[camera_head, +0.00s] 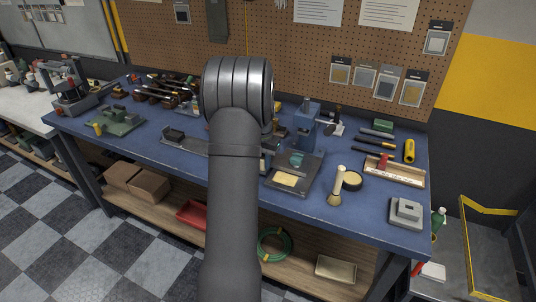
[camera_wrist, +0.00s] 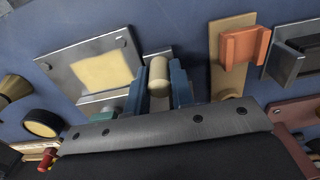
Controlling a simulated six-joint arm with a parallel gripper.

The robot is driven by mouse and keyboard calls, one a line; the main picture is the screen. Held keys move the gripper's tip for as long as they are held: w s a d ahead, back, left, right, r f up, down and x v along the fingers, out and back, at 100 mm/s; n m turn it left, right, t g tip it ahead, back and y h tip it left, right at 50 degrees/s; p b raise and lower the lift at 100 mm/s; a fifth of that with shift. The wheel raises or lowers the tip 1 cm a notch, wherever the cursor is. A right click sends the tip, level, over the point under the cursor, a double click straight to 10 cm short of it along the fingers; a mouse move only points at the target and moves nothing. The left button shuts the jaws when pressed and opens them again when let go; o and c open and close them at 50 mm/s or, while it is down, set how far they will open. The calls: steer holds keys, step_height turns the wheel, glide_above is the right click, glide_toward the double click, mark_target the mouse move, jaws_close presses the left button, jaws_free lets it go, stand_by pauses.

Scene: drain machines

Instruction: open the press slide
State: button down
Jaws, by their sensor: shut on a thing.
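The blue press (camera_head: 305,128) stands upright at the back of a dark metal base plate (camera_head: 311,180) with a yellow pad (camera_head: 286,180) on its front. The pad (camera_wrist: 105,72) and plate also show in the wrist view. My gripper (camera_wrist: 157,92) has its two blue fingers on either side of a cream rounded knob (camera_wrist: 158,66) and is shut on it. The knob is beside the plate in that view. In the head view my arm hides the gripper and the knob. What the knob joins to is mostly hidden, so I cannot tell how far the slide is open.
In the wrist view, an orange bracket (camera_wrist: 245,47) on a tan board and a dark block on a grey plate (camera_wrist: 284,62) are right of the fingers. A round tin (camera_head: 352,180) and brush (camera_head: 337,187) are right of the press. The blue bench (camera_head: 380,213) has free room at its front.

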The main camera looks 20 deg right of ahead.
steer(key=shift+s+a, duration=1)
steer(key=shift+a, duration=0.05)
steer(key=c, duration=1.2)
jaws_free()
steer(key=shift+c, duration=0.2)
steer(key=shift+r, duration=0.15)
step_height(320, 180, up, 17)
